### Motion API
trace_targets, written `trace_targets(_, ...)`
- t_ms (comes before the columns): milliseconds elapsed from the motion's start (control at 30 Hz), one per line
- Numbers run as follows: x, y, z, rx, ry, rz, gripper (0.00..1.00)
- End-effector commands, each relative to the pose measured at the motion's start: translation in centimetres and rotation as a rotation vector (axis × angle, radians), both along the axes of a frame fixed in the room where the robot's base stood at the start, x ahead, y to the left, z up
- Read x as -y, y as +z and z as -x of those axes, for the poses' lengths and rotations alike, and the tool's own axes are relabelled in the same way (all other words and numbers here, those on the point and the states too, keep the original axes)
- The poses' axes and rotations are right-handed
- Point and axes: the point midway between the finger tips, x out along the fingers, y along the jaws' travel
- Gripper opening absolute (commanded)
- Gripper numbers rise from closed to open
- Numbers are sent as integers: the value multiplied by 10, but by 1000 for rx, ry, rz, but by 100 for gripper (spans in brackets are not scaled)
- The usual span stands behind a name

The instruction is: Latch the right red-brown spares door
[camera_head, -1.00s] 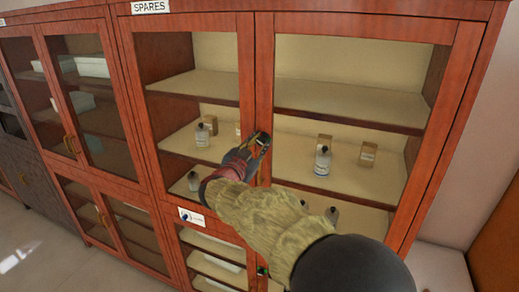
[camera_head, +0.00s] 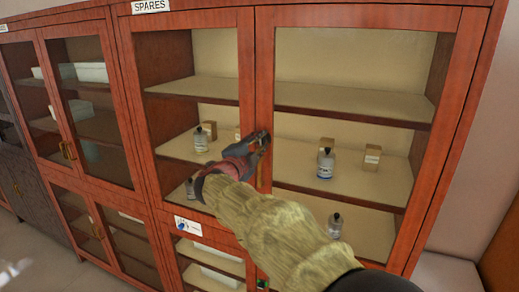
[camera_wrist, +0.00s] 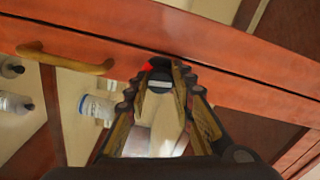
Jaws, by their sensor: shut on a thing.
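The right red-brown spares door (camera_head: 263,80) is glazed and stands beside the left spares door (camera_head: 246,70), under the SPARES label (camera_head: 150,6). I see no clear gap between them in the head view. My gripper (camera_head: 258,143) is at their meeting stiles, about mid-height. In the wrist view, my gripper (camera_wrist: 162,78) has its ribbed fingers closed around a small dark latch (camera_wrist: 159,82) with a pale bar and a red patch beside it. A wooden door handle (camera_wrist: 65,58) lies to the left of the fingers, apart from them. My fingers partly hide the latch.
Bottles (camera_head: 325,163) and small boxes (camera_head: 372,157) stand on shelves behind the glass. A lower cabinet with a white label (camera_head: 191,227) is below. Another glazed cabinet (camera_head: 85,100) adjoins at left. Open floor (camera_head: 45,262) shows at lower left.

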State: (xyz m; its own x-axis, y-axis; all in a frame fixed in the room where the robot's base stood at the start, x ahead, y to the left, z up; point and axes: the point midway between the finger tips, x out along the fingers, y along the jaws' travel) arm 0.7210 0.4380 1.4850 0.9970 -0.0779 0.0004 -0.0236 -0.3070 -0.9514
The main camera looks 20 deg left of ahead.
Motion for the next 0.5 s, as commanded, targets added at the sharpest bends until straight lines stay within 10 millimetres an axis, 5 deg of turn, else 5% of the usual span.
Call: trace_targets(500,0,-1,0,12,1,-167,0)
